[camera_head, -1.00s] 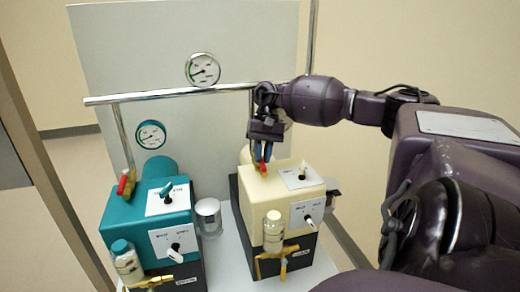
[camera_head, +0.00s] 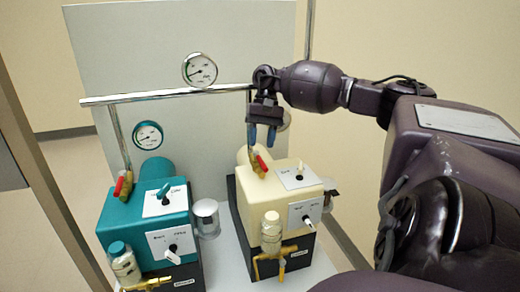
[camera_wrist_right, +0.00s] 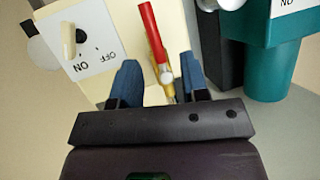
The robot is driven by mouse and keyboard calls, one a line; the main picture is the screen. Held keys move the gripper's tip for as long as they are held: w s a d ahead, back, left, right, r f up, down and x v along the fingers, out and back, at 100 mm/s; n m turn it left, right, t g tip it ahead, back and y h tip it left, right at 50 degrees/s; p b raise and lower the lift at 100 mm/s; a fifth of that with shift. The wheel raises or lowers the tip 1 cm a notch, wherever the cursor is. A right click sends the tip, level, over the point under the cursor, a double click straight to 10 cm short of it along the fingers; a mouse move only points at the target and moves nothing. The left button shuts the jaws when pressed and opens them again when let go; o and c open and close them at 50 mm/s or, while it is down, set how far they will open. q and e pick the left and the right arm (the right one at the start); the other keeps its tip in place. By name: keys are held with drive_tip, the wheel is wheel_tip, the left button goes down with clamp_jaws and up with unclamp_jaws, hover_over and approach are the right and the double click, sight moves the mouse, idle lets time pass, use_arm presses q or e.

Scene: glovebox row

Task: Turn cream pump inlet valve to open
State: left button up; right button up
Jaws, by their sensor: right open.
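The cream pump (camera_head: 250,205) stands right of the teal pump. Its inlet valve has a red lever handle (camera_head: 260,163) on a brass body (camera_head: 254,169), below the vertical pipe. In the right wrist view the red handle (camera_wrist_right: 152,32) points away from my gripper, and the brass body (camera_wrist_right: 168,84) shows between the fingers. The handle looks roughly in line with the visible brass there. My right gripper (camera_head: 261,139) is open and empty, just above the handle; its blue fingers also show in the wrist view (camera_wrist_right: 158,66). My left gripper is not in view.
The teal pump (camera_head: 125,212) has its own red-handled valve (camera_head: 123,184). A clear jar (camera_head: 206,218) stands between the pumps. A horizontal pipe (camera_head: 140,98) and a round gauge (camera_head: 200,70) are behind. A switch panel (camera_head: 297,176) is on the cream pump's top.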

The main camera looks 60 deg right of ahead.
drive_tip(key=s+v, duration=0.1)
drive_tip(key=v, duration=0.5)
drive_tip(key=shift+w+r+b, duration=0.15)
drive_tip(key=shift+w+b, duration=0.15)
drive_tip(key=shift+w, duration=0.2)
drive_tip(key=shift+d, duration=0.15)
